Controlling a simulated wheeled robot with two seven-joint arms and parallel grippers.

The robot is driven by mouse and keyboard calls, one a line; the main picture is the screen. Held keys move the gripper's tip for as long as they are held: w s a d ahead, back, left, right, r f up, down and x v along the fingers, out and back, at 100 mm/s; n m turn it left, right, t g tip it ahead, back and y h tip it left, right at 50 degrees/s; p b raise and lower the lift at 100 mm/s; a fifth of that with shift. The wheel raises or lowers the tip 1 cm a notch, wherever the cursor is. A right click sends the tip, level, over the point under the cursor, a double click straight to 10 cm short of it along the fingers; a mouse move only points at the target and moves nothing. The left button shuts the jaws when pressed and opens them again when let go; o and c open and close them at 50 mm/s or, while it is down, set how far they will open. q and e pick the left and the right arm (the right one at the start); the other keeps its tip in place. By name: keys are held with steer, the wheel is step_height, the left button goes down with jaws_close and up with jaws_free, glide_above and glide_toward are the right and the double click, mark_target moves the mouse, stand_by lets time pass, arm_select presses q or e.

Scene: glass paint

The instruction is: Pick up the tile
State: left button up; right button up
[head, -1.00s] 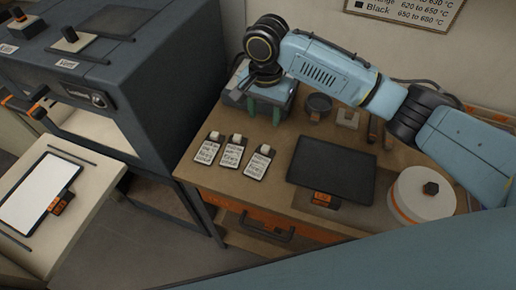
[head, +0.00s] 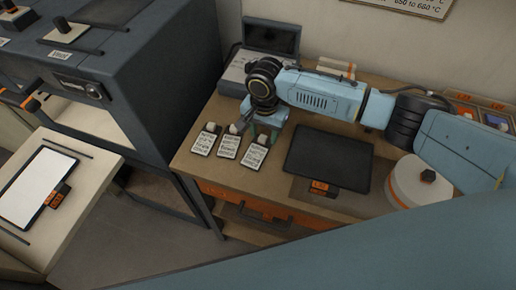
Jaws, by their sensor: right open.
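Three white printed cards lie in a row on the wooden bench, each with a small pale tile at its far end: the left tile (head: 209,127), the middle tile (head: 234,129) and the right tile (head: 262,139). Which one the task means cannot be told. My right gripper (head: 262,137) points down at the far end of the right card (head: 254,156). My left gripper is not in view.
A dark flat plate (head: 327,160) lies right of the cards, with a round white drum (head: 418,184) beyond it. A grey device (head: 237,72) stands behind the gripper. A dark kiln-like cabinet (head: 140,75) stands left, beside a bench with a white panel (head: 38,187).

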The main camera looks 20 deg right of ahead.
steer(key=shift+c, duration=0.8)
jaws_close()
step_height(320, 180, up, 13)
steer(key=p, duration=0.6)
